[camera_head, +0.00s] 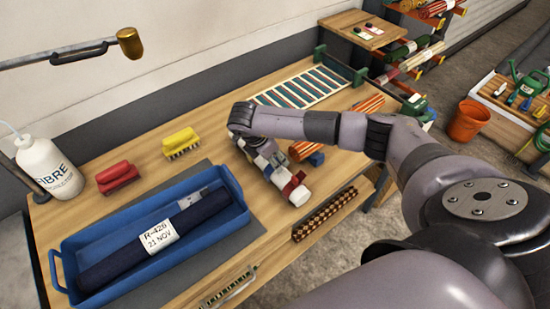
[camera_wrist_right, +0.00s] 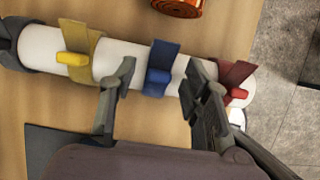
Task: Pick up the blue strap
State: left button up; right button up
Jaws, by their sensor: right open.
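My right gripper (camera_wrist_right: 160,76) is open, with one finger on each side of the blue strap and nothing held. Whether the fingers touch the roll I cannot tell. In the head view the white roll (camera_head: 300,194) lies on the wooden table, partly hidden by my right gripper. My left gripper is out of view.
A blue tray (camera_head: 62,250) holding a dark rolled rug (camera_head: 110,260) is at the left. A red brush (camera_head: 118,177), yellow brush (camera_head: 181,143) and white bottle (camera_head: 48,168) stand behind it.

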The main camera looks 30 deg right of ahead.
grip_shut()
dwell(0.4)
